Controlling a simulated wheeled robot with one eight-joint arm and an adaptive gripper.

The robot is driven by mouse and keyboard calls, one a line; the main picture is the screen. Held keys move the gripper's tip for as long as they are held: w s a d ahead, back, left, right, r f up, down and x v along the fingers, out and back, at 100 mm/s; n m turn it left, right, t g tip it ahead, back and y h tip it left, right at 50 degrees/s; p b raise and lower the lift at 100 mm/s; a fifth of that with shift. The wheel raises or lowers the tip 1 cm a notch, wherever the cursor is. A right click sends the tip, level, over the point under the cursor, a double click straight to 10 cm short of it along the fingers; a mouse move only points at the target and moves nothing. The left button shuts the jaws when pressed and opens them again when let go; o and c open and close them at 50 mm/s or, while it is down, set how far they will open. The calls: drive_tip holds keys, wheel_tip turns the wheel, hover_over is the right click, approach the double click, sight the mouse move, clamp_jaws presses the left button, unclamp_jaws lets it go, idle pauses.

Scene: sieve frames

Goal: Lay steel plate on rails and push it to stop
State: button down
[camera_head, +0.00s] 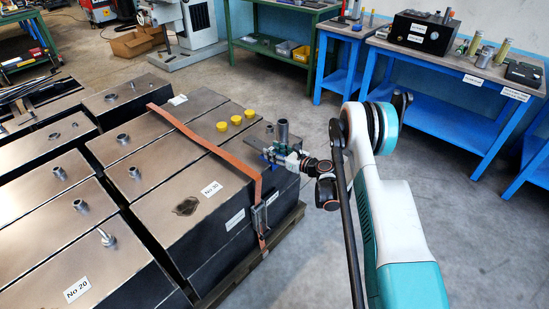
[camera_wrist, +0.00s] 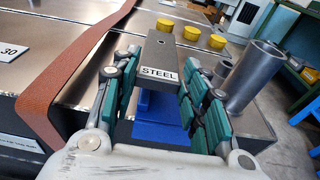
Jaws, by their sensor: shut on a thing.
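A dark flat plate labelled STEEL (camera_wrist: 163,54) lies lengthwise between the fingers of my gripper (camera_wrist: 160,108) in the wrist view. The green finger pads stand on both sides, and the gripper is shut. A blue block (camera_wrist: 158,132) sits under the near end of the plate, between the fingers; I cannot tell whether it belongs to the plate. In the head view my gripper (camera_head: 278,153) is low over the near right corner of the metal tank (camera_head: 165,197), where it hides much of the plate. I cannot make out separate rails or a stop.
A grey upright pipe (camera_wrist: 247,80) stands close right of the fingers. Yellow caps (camera_wrist: 216,41) sit beyond the plate. A brown strap (camera_wrist: 72,82) crosses the tank on the left. Blue benches (camera_head: 430,95) stand behind; the floor (camera_head: 275,95) between is clear.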

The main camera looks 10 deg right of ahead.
drive_tip(key=shift+f+b, duration=0.3)
drive_tip(key=shift+f, duration=0.8)
drive_tip(key=shift+f, duration=0.15)
drive_tip(key=c, duration=0.9)
unclamp_jaws()
drive_tip(key=shift+f, duration=0.1)
drive_tip(key=shift+c, duration=0.2)
drive_tip(key=shift+r, duration=0.2)
